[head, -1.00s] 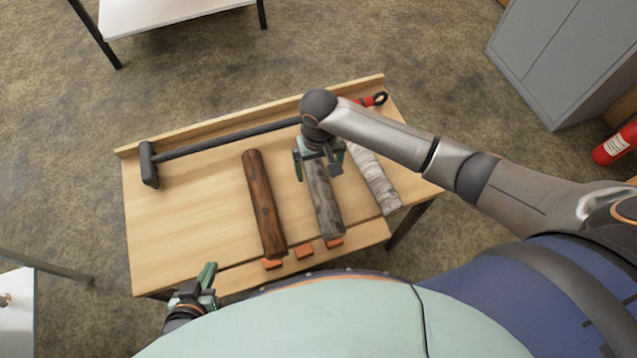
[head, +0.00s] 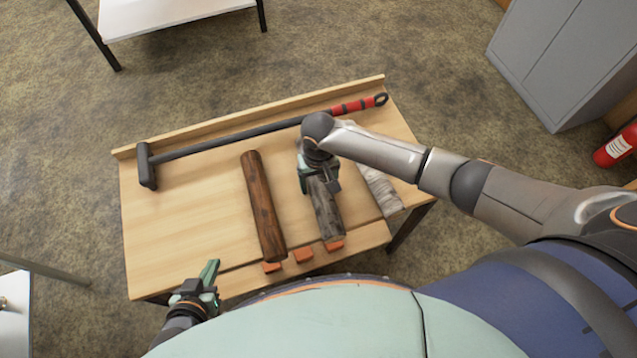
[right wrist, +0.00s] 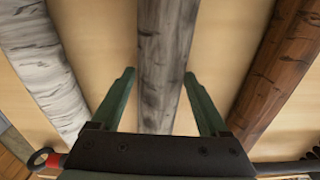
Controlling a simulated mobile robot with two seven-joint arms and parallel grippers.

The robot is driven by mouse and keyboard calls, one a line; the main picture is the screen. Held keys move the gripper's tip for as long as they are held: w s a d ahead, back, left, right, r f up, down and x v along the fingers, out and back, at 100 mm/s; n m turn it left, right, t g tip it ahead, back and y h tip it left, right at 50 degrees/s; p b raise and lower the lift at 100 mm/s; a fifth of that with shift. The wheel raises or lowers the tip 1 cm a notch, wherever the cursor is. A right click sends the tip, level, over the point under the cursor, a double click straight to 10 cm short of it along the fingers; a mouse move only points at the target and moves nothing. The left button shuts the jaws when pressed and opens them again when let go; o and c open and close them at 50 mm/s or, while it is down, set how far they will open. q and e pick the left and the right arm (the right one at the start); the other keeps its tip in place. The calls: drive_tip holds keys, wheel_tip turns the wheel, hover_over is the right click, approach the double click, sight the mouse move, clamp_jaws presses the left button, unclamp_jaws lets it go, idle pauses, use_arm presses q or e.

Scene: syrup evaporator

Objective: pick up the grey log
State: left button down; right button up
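The grey log (head: 326,212) lies on the wooden table between a brown log and a white log. In the right wrist view the grey log (right wrist: 164,60) runs between the two fingers of my right gripper (right wrist: 162,95), with a gap on each side. My right gripper (head: 320,180) is open, over the far part of the grey log, and hides that end in the head view. My left gripper (head: 207,285) is empty at the table's front left edge, its fingers apart.
A brown log (head: 263,205) lies left of the grey one, a white log (head: 378,185) right of it. A long black tool with a red handle (head: 230,138) lies along the back ledge. Orange blocks (head: 303,254) sit at the front edge.

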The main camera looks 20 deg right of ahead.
clamp_jaws()
idle(0.4)
drive_tip(key=shift+r, duration=0.2)
